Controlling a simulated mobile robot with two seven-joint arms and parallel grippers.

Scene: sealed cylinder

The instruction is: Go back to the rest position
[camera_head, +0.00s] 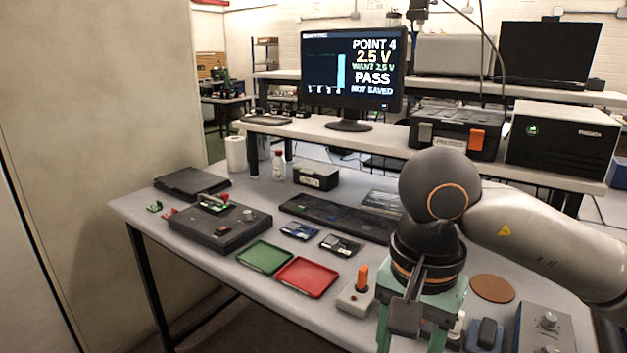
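My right arm comes in from the right and its gripper (411,340) points down over the front right of the table. Its two green fingers stand apart, with a dark grey part of the hand in front of the gap; I see nothing held, though the tips are at the picture's bottom edge. My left gripper is not in view. The monitor (350,70) reads "POINT 4, 2.5 V, WANT 2.5 V, PASS, NOT SAVED".
A grey-topped table (210,270) holds a black test box (220,230), a green tray (265,257), a red tray (306,278) and a box with an orange stick (361,280). Close to my gripper are a brown disc (492,288) and a grey knob box (545,330).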

